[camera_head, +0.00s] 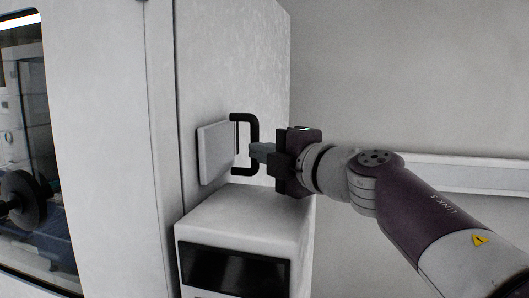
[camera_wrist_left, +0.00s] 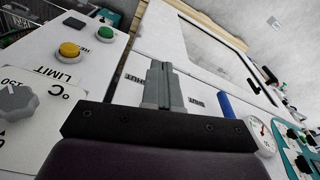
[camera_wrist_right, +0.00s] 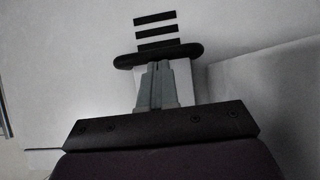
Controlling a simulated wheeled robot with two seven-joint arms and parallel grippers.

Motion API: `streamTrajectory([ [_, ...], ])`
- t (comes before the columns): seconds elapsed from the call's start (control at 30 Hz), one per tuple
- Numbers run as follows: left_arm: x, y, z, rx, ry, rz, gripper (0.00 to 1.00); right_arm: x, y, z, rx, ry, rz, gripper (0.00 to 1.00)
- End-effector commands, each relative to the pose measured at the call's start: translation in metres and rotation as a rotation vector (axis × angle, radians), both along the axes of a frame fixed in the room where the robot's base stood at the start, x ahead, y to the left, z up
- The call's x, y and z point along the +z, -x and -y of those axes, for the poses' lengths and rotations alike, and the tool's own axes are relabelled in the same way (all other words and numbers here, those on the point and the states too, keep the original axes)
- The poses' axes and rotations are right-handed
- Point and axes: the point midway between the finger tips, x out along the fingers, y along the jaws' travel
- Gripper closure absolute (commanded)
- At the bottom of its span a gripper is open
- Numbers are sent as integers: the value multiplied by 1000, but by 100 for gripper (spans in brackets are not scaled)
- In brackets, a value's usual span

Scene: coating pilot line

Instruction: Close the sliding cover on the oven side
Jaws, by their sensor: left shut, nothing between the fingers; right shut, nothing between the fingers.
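The sliding cover is a pale flat plate (camera_head: 215,151) on the side of the tall white oven housing. It carries a black bow handle (camera_head: 254,128). My right gripper (camera_head: 256,152) is shut and empty, its fingertips at the middle of the handle; I cannot tell whether they touch it. In the right wrist view the handle (camera_wrist_right: 158,54) lies just beyond my right fingertips (camera_wrist_right: 158,66), with part of the plate (camera_wrist_right: 184,78) behind. My left gripper (camera_wrist_left: 160,66) is shut and empty in the left wrist view, in front of a white control panel.
Several dark slots (camera_wrist_right: 155,30) show in the wall beyond the handle. A white box with a dark front window (camera_head: 235,270) stands below the cover. A rail (camera_head: 460,172) runs along the right wall. Near my left gripper are a yellow button (camera_wrist_left: 69,50) and a gauge (camera_wrist_left: 262,135).

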Motion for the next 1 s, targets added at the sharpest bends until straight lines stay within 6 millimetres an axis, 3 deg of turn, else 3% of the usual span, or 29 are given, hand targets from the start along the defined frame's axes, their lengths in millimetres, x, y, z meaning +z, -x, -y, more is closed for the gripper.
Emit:
streamTrajectory([
  [0.3,3,0,0,0,0,0,100,1,-4,1,0,0,-1,100],
  [0.6,33,0,0,0,0,0,100,4,-58,19,-2,0,-3,100],
  [0.7,35,0,0,0,0,0,100,2,-67,22,0,0,-1,100],
  [1.0,34,0,0,0,0,0,100,-1,-69,23,0,-1,-1,100],
])
